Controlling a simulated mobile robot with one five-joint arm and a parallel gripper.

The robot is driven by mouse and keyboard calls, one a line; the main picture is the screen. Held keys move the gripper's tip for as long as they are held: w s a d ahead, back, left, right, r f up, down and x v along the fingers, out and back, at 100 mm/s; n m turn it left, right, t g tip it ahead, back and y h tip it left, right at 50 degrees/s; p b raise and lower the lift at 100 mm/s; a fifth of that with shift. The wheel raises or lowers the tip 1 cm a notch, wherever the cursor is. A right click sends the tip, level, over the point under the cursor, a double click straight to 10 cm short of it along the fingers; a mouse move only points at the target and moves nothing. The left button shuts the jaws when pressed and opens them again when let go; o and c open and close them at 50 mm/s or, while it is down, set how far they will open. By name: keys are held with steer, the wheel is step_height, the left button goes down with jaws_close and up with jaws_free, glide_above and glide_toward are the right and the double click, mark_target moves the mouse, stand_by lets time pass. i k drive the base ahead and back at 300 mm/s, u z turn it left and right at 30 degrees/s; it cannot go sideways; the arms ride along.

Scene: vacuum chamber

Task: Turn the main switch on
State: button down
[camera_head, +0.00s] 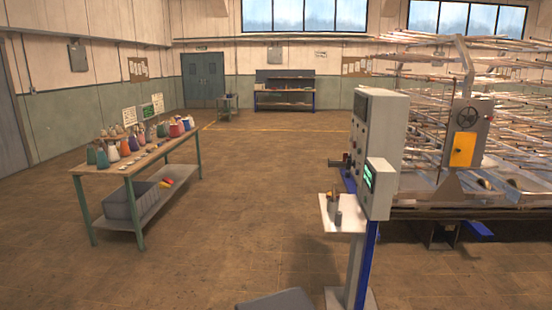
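A tall grey control cabinet (385,135) stands right of the middle, with a dark panel on its upper front. A smaller grey box (379,188) with a lit green screen is in front of it, on a blue post. Small dark parts (346,161) stick out at the cabinet's left side; I cannot tell whether one is the main switch or how it is set. My gripper is not in view.
A small white shelf (330,222) with small items juts left from the post. A large rack machine (470,150) fills the right. The brown floor (240,210) between is clear.

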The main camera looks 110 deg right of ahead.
mark_target(346, 156)
steer(key=z, duration=4.65)
steer(key=i, duration=0.1)
steer(key=u, duration=1.6)
steer(key=k, duration=0.15)
steer(key=z, duration=1.2)
steer(key=i, duration=1.2)
steer(key=u, duration=0.4)
steer(key=i, duration=1.65)
steer(key=u, duration=1.3)
steer(key=i, duration=0.6)
steer(key=u, duration=0.3)
